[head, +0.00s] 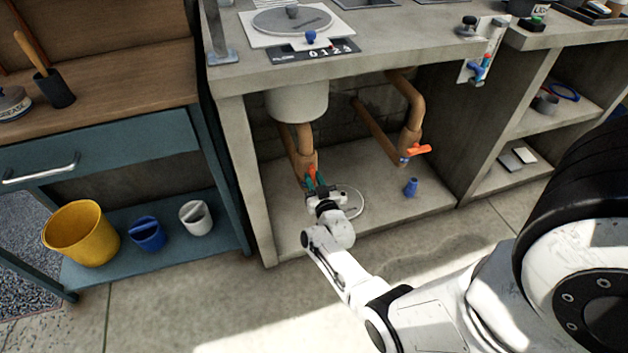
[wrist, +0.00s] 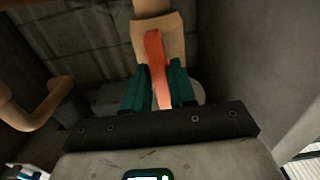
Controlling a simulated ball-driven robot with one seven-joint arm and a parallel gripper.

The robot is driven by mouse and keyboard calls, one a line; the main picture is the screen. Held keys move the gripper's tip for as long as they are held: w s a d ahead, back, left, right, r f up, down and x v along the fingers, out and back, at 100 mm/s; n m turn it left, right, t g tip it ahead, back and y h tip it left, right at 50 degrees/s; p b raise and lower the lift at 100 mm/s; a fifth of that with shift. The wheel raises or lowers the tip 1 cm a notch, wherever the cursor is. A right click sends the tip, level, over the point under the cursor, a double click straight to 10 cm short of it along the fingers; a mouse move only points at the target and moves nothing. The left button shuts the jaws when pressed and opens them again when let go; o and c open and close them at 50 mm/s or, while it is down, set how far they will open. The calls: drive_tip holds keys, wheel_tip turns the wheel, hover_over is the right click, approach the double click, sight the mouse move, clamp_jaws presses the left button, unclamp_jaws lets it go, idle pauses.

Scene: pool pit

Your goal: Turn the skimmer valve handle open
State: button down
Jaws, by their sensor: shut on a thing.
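An orange-red valve handle (wrist: 155,62) sits on a tan pipe valve below the counter in the wrist view. My gripper (wrist: 160,88) has its green fingers on both sides of this handle and is shut on it. The handle runs lengthwise between the fingers, and its near end is partly hidden by them. In the head view my gripper (head: 314,181) reaches into the bay under the white basin, at the left pipe (head: 305,150). Little of the held handle shows there. A second orange handle (head: 419,149) sits on the right pipe, apart from my gripper.
The concrete counter (head: 420,45) overhangs the bay, with side walls left and right. A blue cup-like piece (head: 411,187) stands on the bay floor to the right. A yellow bucket (head: 80,233) is on the left bench's lower shelf. The floor in front is clear.

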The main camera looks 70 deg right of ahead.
drive_tip(key=c, duration=0.9)
unclamp_jaws()
drive_tip(key=p+v, duration=0.4)
drive_tip(key=v, duration=0.7)
drive_tip(key=shift+p, duration=0.4)
